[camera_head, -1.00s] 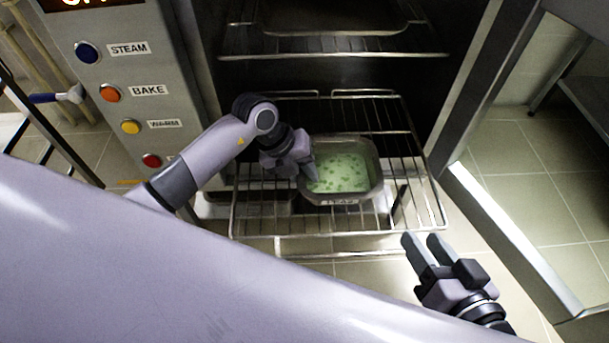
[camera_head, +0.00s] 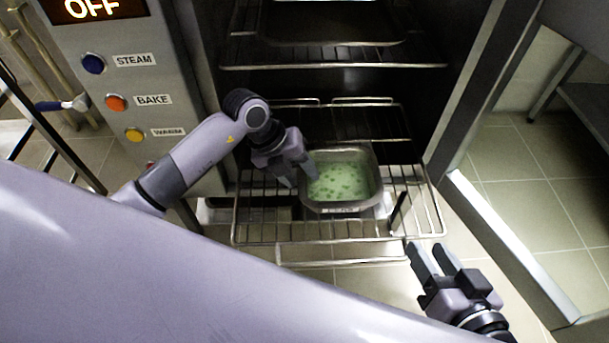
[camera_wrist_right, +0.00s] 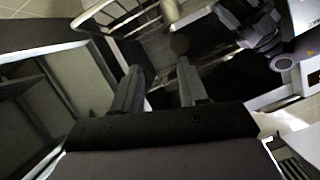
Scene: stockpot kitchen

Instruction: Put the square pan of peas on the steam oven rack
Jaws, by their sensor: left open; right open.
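The square pan of peas (camera_head: 341,208) is a metal pan with green peas in pale liquid. It sits upright on the pulled-out wire oven rack (camera_head: 262,240), in the middle of the head view. My left gripper (camera_head: 298,180) is open at the pan's left side, its fingers close to the left rim; I cannot tell whether they touch it. My right gripper (camera_head: 433,252) is open and empty, in front of the rack's right corner. The right wrist view shows its two fingers (camera_wrist_right: 160,90) apart with nothing between them.
The control panel (camera_head: 130,95) at left has labelled buttons and a display (camera_head: 95,10) reading OFF. An upper rack (camera_head: 330,66) holds a dark tray (camera_head: 335,35) inside the oven. The oven's right frame edge (camera_head: 510,245) borders tiled floor.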

